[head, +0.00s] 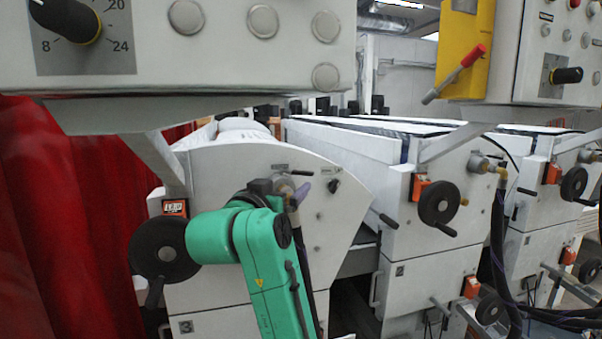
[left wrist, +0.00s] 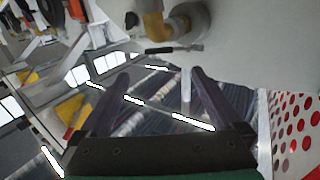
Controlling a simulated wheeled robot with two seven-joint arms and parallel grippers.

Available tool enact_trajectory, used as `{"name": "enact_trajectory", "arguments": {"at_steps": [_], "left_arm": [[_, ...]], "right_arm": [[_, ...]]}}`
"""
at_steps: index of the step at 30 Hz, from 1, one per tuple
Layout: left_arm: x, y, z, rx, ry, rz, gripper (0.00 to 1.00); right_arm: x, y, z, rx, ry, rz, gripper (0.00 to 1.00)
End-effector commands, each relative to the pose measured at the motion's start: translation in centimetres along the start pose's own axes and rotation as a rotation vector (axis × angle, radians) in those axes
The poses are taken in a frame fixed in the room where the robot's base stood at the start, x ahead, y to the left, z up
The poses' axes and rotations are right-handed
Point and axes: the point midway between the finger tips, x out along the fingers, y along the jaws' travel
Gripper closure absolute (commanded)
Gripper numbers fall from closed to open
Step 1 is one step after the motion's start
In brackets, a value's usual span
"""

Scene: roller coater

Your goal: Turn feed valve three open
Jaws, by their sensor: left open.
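A valve on a white machine panel shows at the top of the left wrist view, with a yellow elbow (left wrist: 155,27) and a grey round fitting (left wrist: 190,20). A short lever with a dark grip (left wrist: 158,50) lies crosswise below it. My left gripper (left wrist: 155,77) is open and empty; its two dark fingers point towards the lever, which is beyond their tips. In the head view my left gripper (head: 301,195) is at the nearest machine's side panel (head: 330,205), by a round fitting (head: 283,185) that it partly hides. The valve number is not readable. My right gripper is not in view.
A black handwheel (head: 163,252) and an orange counter (head: 175,207) sit left of my arm. Control boxes (head: 235,70) hang above. Similar machines (head: 440,235) with brass fittings (head: 490,168) and hoses stand to the right. A red curtain (head: 50,200) is at left.

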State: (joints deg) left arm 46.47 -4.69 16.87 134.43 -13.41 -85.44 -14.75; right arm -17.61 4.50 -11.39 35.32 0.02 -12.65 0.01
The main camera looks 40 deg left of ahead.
Motion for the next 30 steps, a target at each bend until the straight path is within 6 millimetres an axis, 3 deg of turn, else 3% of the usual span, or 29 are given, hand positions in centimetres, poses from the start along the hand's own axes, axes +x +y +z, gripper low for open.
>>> {"name": "enact_trajectory", "arguments": {"at_steps": [6,12,22,23,30], "left_arm": [[6.0,0.0,-0.5,-0.001,-0.006,0.000,0.00],[10.1,0.0,-0.4,-0.001,-0.003,-0.001,0.00],[11.1,0.0,0.0,-0.001,0.001,-0.002,0.00],[11.1,0.0,0.0,-0.001,0.001,-0.002,0.04],[11.1,0.0,0.0,-0.001,0.000,-0.002,0.96]], "right_arm": [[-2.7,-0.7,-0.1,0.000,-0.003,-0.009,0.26],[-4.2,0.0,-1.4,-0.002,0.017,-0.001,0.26],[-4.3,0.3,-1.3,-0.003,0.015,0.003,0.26],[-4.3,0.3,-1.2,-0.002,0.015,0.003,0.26],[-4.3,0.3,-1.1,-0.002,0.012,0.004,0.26]]}}
